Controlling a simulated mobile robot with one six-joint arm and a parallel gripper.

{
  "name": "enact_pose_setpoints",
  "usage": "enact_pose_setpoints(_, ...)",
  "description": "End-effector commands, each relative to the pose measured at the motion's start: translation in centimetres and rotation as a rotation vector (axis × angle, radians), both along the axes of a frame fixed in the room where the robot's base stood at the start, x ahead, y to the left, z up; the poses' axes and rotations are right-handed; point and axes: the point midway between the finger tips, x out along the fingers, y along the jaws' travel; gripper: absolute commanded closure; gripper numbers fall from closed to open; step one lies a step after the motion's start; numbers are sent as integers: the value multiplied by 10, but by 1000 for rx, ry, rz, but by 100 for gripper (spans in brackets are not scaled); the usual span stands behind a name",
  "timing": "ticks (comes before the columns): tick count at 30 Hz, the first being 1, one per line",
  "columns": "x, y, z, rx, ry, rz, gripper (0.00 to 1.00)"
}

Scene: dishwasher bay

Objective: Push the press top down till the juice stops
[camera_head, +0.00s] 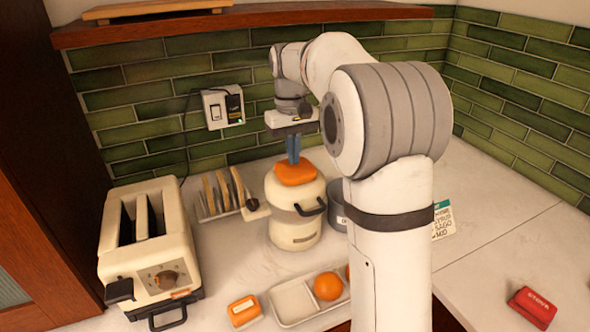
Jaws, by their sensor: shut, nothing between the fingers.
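The press is a cream, rounded machine (297,222) standing in the middle of the counter, with a dark handle on its front. Its orange press top (296,174) sits on the upper end of the body. My gripper (294,158) points straight down over the press top, its blue fingers shut together with nothing between them. The fingertips are at the top's upper surface; I cannot tell for sure whether they touch it. No juice is visible. My arm hides part of the counter to the right of the press.
A cream toaster (190,262) stands at the left. A rack (205,214) with slices is behind the press's left side. A pale tray (292,300) with an orange (328,286) lies in front, beside a small orange block (244,311). A grey container (337,208) is partly hidden. A red item (532,308) lies far right.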

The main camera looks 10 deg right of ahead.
Motion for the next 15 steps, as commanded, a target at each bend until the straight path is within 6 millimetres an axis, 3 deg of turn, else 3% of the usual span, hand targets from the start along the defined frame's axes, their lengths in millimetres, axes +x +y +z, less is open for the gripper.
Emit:
enact_pose_setpoints(5, 0, 0, -3, 0, 0, 0, 100)
enact_pose_setpoints(12, 0, 0, -26, 0, 1, 0, 100)
enact_pose_setpoints(15, 0, 0, -22, 0, 1, 0, 100)
